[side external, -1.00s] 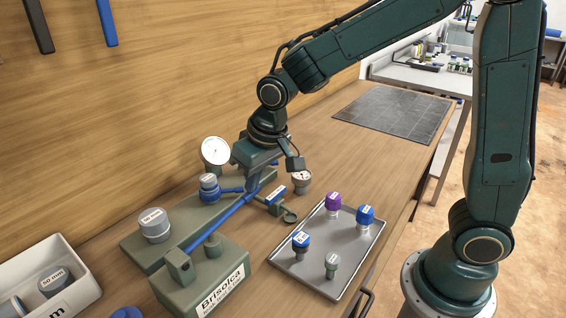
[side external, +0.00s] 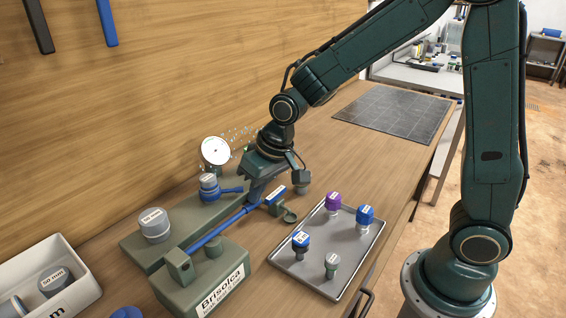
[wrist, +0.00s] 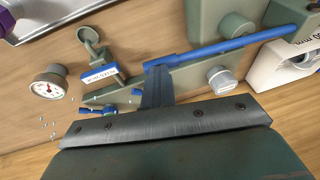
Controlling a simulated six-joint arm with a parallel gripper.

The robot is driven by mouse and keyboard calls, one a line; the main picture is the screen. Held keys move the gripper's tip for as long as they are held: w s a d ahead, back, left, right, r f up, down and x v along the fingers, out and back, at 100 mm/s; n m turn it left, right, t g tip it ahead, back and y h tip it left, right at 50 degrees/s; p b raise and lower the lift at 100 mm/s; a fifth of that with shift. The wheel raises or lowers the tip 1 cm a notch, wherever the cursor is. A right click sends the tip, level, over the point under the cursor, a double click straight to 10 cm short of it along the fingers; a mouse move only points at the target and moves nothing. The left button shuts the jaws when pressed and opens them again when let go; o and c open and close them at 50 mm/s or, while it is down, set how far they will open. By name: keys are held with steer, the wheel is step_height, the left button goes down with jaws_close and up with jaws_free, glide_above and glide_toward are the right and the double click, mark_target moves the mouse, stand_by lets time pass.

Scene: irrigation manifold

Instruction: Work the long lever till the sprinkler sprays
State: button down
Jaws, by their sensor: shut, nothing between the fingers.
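The long blue lever (side external: 222,232) runs from its grey-green pivot block (side external: 180,264) up to the right, angled across the manifold. My gripper (side external: 257,194) is shut and empty at the lever's far end. In the wrist view, my closed fingers (wrist: 157,85) are against or right beside the end of the lever (wrist: 225,49); I cannot tell if they touch. Small pale water droplets (side external: 240,133) hang in the air behind my gripper, near the white dial. Droplets (wrist: 46,129) also show in the wrist view. The sprinkler head itself is not clear to see.
A white dial gauge (side external: 215,150) stands behind. A blue-handled valve (side external: 209,186) and a grey cap (side external: 154,224) sit on the manifold base. A tray (side external: 305,278) with several capped parts lies to the right. A white bin (side external: 85,291) stands at front left.

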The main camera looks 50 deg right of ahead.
steer(key=r, duration=0.3)
steer(key=shift+d+r, duration=0.2)
steer(key=shift+r, duration=0.2)
steer(key=v, duration=1)
steer(key=shift+d, duration=0.25)
steer(key=shift+w, duration=0.1)
steer(key=a+r+h, duration=0.2)
steer(key=a+r, duration=0.4)
steer(key=shift+r+h, duration=0.25)
steer(key=shift+h, duration=0.05)
stand_by(0.4)
steer(key=shift+w+f, duration=0.15)
steer(key=shift+s+d+x, duration=0.1)
steer(key=shift+s+x, duration=0.1)
steer(key=shift+x, duration=2.05)
steer(key=shift+s+d+x, duration=0.1)
steer(key=shift+s+x, duration=0.1)
steer(key=shift+x, duration=2.05)
steer(key=shift+s+d+x, duration=0.15)
steer(key=shift+x, duration=2.1)
